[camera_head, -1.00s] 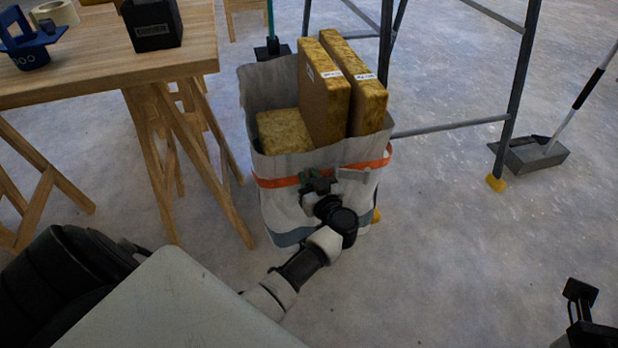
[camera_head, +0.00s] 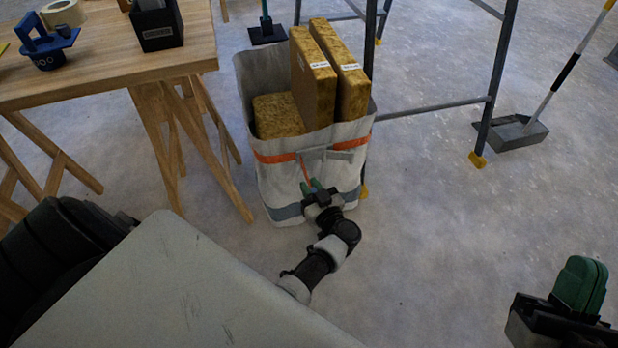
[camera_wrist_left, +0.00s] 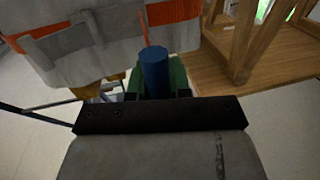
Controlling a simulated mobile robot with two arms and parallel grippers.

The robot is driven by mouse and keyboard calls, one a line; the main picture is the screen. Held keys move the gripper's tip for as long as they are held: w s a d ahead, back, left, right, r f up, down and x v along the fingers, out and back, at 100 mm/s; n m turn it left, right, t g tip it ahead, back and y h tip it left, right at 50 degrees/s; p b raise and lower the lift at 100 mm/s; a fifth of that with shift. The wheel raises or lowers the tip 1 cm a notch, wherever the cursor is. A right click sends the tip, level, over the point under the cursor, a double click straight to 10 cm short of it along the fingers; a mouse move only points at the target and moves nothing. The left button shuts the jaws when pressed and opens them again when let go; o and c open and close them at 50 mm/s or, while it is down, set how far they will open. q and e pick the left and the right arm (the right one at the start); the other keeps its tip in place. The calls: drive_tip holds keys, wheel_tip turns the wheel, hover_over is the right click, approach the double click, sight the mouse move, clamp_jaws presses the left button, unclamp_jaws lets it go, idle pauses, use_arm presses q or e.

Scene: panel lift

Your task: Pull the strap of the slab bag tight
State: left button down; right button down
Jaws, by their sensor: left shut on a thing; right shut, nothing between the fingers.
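The slab bag (camera_head: 335,170), pale grey with an orange strap (camera_head: 272,157) around its upper part, stands upright on the floor. A grey buckle (camera_head: 342,155) sits on its front. A thin orange strap tail (camera_head: 305,171) runs from the buckle down to my left gripper (camera_head: 312,187). In the left wrist view the green fingers are shut around a blue cylindrical strap end (camera_wrist_left: 155,70), with the orange tail rising from it. The gripper is in front of the bag, below the strap. My right gripper (camera_head: 580,285) is shut and empty at the lower right.
Yellow-brown slabs (camera_head: 352,90) stand up out of the bag. A wooden table (camera_head: 110,70) on trestles is at the left. Metal scaffold legs (camera_head: 495,80) are behind, with a long-handled dustpan (camera_head: 512,133) on the right. The floor right of the bag is clear.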

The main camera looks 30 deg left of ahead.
use_arm(q)
drive_tip(key=shift+s+d+f, duration=0.15)
drive_tip(key=shift+s+d, duration=0.35)
drive_tip(key=shift+d, duration=0.1)
use_arm(e)
drive_tip(key=shift+w+d+f+g+h, duration=0.2)
drive_tip(key=shift+w+f+g+h, duration=0.2)
drive_tip(key=shift+f+g, duration=0.25)
use_arm(q)
drive_tip(key=c, duration=1.4)
unclamp_jaws()
drive_tip(key=o, duration=0.4)
drive_tip(key=shift+c, duration=0.2)
use_arm(e)
drive_tip(key=shift+s+r, duration=0.1)
use_arm(q)
drive_tip(key=shift+w+a, duration=0.1)
drive_tip(key=shift+a, duration=0.05)
